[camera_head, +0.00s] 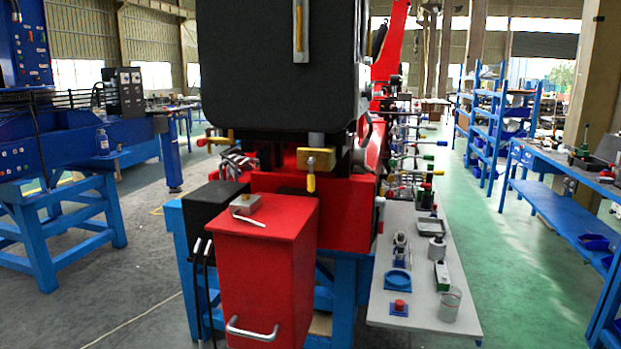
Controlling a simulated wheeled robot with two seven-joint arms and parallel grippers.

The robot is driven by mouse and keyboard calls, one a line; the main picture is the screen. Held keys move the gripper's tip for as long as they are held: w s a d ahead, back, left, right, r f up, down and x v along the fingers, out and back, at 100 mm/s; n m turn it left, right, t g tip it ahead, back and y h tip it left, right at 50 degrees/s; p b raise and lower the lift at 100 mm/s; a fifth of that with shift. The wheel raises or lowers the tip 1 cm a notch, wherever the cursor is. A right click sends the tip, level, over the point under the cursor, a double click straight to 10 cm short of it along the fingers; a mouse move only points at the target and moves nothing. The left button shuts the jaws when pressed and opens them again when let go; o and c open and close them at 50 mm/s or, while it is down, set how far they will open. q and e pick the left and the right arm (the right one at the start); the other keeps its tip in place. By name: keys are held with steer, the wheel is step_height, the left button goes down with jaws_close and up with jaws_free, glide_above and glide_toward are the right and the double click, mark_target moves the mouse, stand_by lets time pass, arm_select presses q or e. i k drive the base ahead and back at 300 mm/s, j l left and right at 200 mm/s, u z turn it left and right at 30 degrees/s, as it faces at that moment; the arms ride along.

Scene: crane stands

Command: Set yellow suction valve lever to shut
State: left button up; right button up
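A short yellow lever (310,182) hangs straight down at the front of the red crane body (345,210). A grey metal stem joins it to a brass-coloured block (309,154) just above. No label is readable, so I cannot tell for certain which is the suction valve lever. Neither of my grippers is in view.
A large black box (275,85) overhangs the brass block. A red cabinet (265,265) stands in front, with a small grey box (246,204) on top. A grey bench (430,310) with loose parts is at right. Green floor (510,260) beyond it is clear.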

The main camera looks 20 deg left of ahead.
mark_target(310, 177)
steer(key=j+z, duration=0.2)
steer(key=z, duration=0.15)
steer(key=j+z, duration=0.5)
steer(key=j, duration=0.45)
steer(key=k+j+z, duration=0.1)
steer(key=j+z, duration=0.15)
steer(key=j, duration=0.35)
steer(key=k+j, duration=0.1)
steer(key=j, duration=0.35)
steer(key=k+j, duration=0.1)
steer(key=j, duration=0.85)
steer(key=k+j+z, duration=0.1)
steer(key=j, duration=0.35)
steer(key=k+j, duration=0.15)
steer(key=j, duration=0.3)
